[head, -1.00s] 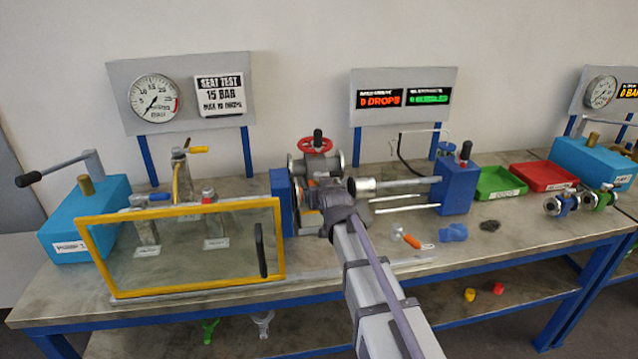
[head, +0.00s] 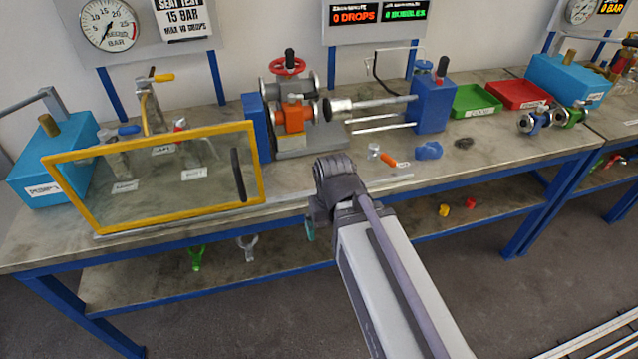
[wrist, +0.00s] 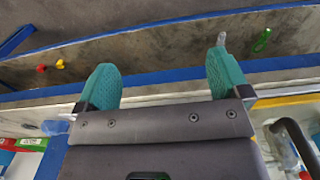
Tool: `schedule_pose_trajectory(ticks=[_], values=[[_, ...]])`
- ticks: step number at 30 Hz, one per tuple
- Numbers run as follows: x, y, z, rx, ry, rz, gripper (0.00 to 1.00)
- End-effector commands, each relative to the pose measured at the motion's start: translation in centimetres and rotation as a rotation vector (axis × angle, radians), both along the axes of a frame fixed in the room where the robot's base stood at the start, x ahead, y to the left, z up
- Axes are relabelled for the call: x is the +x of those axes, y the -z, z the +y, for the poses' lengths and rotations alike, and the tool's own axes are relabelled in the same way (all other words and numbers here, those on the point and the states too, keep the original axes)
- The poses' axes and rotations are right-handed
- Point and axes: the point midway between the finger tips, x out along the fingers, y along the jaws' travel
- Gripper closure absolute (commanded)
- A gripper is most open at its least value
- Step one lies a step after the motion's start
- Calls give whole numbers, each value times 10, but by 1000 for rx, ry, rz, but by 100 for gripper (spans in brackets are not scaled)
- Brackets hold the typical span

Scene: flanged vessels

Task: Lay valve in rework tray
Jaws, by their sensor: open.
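A valve with an orange body (head: 292,117), grey flanges and a red handwheel on top sits in the test rig in the head view. It is between a blue end block and a grey ram. A red tray (head: 518,95) lies at the back right beside a green tray (head: 474,101); their labels are too small to read. My gripper (wrist: 164,80) is open and empty, its teal fingers apart in the wrist view. In the head view it is at the bench's front edge, apart from the valve, mostly hidden by my wrist.
A yellow-framed clear guard (head: 160,178) stands at the front left. An orange-handled tool (head: 388,159) and a blue lump (head: 429,150) lie right of my arm. The red tray looks empty.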

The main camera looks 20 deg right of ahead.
Motion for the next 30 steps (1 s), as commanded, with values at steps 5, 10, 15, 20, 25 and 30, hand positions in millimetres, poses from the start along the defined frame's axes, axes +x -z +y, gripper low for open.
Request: schedule_pose_trajectory(ticks=[5,10,15,20,25,30], values=[[6,1,-1,0,3,-2,6],[116,-3,-1,22,1,-234,6],[269,-47,-3,34,-11,-779,6],[321,-95,-5,21,-13,-1126,6],[324,-103,-6,12,-17,-1186,6],[349,-90,-6,12,-17,-1184,6]])
